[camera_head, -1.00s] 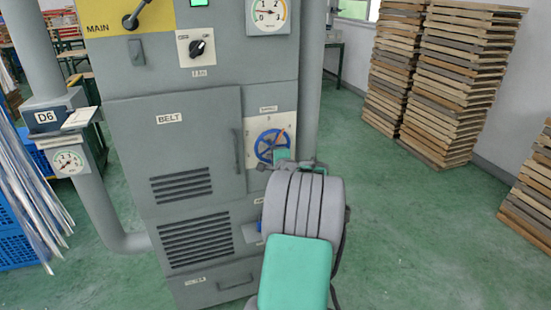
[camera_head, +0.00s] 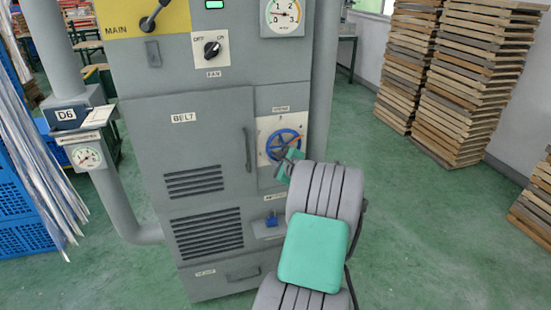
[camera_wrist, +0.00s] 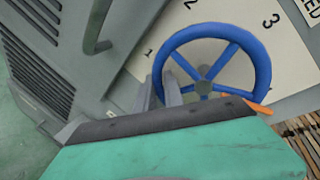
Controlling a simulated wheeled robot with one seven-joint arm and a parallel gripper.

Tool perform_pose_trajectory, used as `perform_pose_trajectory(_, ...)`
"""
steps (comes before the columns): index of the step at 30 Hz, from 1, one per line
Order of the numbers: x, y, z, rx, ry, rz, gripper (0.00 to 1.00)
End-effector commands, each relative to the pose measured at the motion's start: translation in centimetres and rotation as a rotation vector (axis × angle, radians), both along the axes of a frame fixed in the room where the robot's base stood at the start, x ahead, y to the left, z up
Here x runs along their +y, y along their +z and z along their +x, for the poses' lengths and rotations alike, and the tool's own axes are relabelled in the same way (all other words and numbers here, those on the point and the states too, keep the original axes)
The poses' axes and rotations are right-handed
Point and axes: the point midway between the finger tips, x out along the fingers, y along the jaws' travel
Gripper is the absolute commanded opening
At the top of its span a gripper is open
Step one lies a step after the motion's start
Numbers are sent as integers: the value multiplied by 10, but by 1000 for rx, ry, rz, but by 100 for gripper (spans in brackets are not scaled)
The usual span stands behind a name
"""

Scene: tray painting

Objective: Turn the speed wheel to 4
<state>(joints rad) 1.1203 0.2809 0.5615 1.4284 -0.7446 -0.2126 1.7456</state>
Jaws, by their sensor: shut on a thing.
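The blue speed wheel (camera_head: 285,147) is on a pale dial plate on the front of the grey machine. It also shows in the wrist view (camera_wrist: 205,88), with the numbers 1, 2 and 3 around it. Its orange pointer (camera_wrist: 262,108) is at the lower right there, past the 3. The 4 is not visible in that view. My gripper (camera_wrist: 166,90) is shut on the wheel's left rim in the wrist view. In the head view my gripper (camera_head: 283,172) is at the wheel's lower side, partly hiding it.
A blue knob (camera_head: 271,219) sits below the wheel. The belt door (camera_head: 200,140) with its upright handle (camera_head: 248,150) is to the left. A fan switch (camera_head: 212,49) and gauge (camera_head: 283,16) are above. Stacked wooden boards (camera_head: 470,80) stand at the right, with open green floor before them.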

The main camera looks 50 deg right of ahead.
Motion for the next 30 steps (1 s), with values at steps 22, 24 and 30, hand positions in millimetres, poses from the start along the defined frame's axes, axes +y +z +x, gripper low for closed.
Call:
perform_pose_trajectory(22, 0, 2, -5, -1, -2, -1, 22)
perform_pose_trajectory(24, 3, 6, -14, -2, -4, -1, 22)
perform_pose_trajectory(30, 17, 18, -51, -2, -4, -2, 22)
